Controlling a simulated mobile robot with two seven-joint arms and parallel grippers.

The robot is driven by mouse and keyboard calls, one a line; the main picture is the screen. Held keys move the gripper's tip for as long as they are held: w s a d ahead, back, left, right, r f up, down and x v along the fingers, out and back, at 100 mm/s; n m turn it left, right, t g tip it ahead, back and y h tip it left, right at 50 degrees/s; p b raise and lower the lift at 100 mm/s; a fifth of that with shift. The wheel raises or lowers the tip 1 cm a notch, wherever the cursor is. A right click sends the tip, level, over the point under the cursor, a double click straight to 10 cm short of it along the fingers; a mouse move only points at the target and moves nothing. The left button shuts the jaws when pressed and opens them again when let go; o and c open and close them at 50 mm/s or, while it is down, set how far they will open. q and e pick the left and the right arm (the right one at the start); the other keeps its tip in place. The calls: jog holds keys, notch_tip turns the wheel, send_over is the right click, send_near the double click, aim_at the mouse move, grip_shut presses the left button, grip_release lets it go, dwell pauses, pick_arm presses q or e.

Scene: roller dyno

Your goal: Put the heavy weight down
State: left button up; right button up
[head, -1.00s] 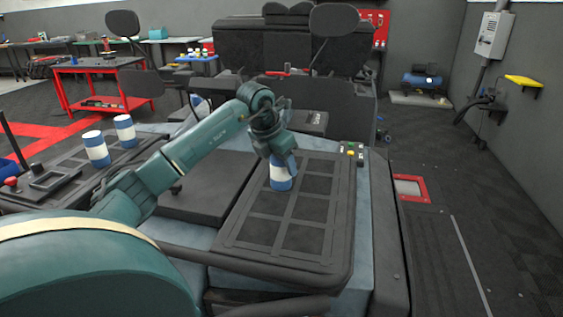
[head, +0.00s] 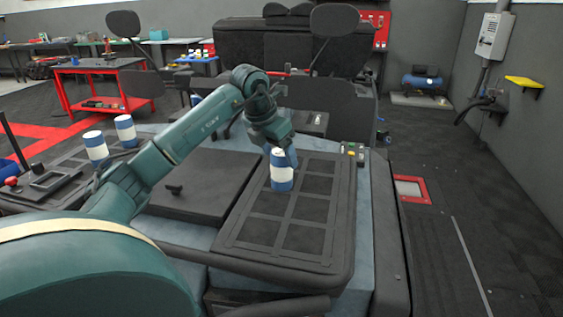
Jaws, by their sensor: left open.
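A blue and white cylindrical weight (head: 281,170) stands upright on the black gridded panel (head: 268,232) at the right of the vehicle-like console. My left gripper (head: 284,152) is open, just above and behind the weight's top; whether it still touches the weight I cannot tell. Two more blue and white cylinders, one nearer (head: 96,147) and one farther (head: 126,130), stand on the left panel. My right gripper is not in view.
A flat dark cover (head: 200,188) lies between the two panels. Small coloured buttons (head: 350,152) sit at the right panel's far corner. A dark seat-like block and mirrors (head: 334,22) rise behind. The right panel's near cells are clear.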

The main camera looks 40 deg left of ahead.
pick_arm(q)
jog(key=v, duration=0.8)
jog(key=shift+r, duration=0.15)
